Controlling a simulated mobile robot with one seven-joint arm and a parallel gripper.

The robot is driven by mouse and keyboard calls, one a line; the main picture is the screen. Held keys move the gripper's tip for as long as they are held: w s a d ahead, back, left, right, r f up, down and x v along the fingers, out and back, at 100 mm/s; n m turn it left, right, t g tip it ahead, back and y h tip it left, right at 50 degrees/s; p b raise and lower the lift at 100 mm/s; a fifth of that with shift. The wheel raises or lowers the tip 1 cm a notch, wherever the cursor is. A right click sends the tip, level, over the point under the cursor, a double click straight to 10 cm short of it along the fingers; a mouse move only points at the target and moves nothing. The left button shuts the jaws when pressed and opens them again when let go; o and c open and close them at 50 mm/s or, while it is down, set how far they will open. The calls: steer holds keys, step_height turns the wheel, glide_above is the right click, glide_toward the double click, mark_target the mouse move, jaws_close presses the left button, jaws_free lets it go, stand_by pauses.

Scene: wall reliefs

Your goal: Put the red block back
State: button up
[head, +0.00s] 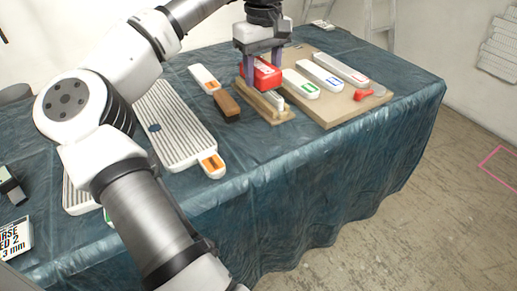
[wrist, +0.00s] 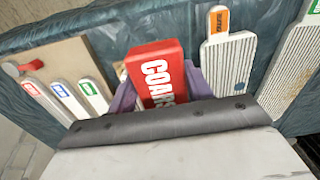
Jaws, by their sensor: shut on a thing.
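The red block (head: 267,75) is between the purple fingers of my gripper (head: 260,68), which is shut on it. In the wrist view the red block (wrist: 155,72) shows white lettering that begins "COA"; its near end is hidden by the gripper body. In the head view it is directly over a small tan wooden stand (head: 266,113) with a pale strip in it. I cannot tell whether the block touches the stand. The fingers (wrist: 160,92) also show on both sides of the block in the wrist view.
A tan board (head: 335,110) with white bars labelled green, blue and red lies to the right, with a red-tipped piece (head: 365,94). A brown block (head: 227,107) and an orange-labelled white piece (head: 204,79) lie left. Farther left is a ribbed board (head: 172,125). The front cloth is clear.

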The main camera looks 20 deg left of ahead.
mark_target(260, 147)
steer(key=shift+s+a+f, duration=0.1)
steer(key=shift+s+a, duration=0.05)
steer(key=shift+a, duration=0.05)
step_height(260, 147, down, 20)
steer(key=shift+r+p, duration=0.25)
steer(key=shift+p, duration=0.05)
steer(key=shift+f, duration=0.1)
steer(key=shift+f, duration=0.15)
steer(key=o, duration=0.9)
steer(key=shift+o, duration=0.2)
steer(key=shift+r, duration=0.25)
step_height(260, 147, up, 12)
